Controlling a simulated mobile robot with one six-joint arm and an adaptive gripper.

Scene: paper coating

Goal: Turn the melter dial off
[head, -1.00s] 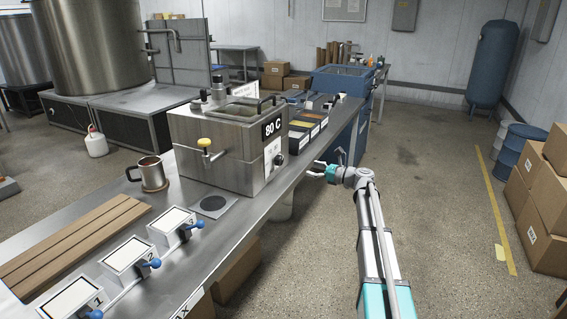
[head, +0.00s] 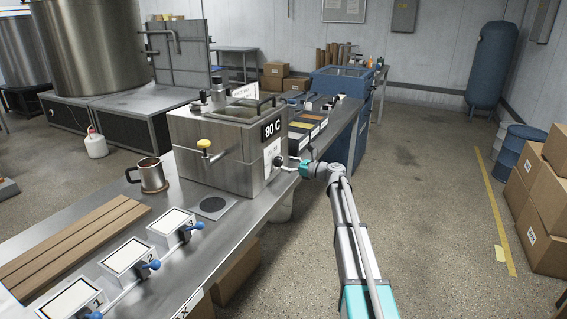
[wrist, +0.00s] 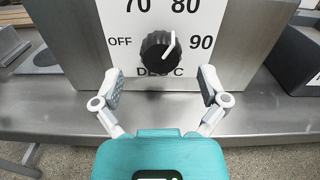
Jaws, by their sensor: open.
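The melter (head: 212,160) is a steel box on the bench with an "80 C" sign on it. Its black dial (wrist: 160,52) sits on a white plate marked OFF, 70, 80 and 90. OFF is to the dial's left. My gripper (wrist: 160,84) is open and empty, its two fingers spread left and right just short of the dial.
The steel bench (head: 225,232) runs along the melter. Dark trays (head: 305,128) lie behind the melter.

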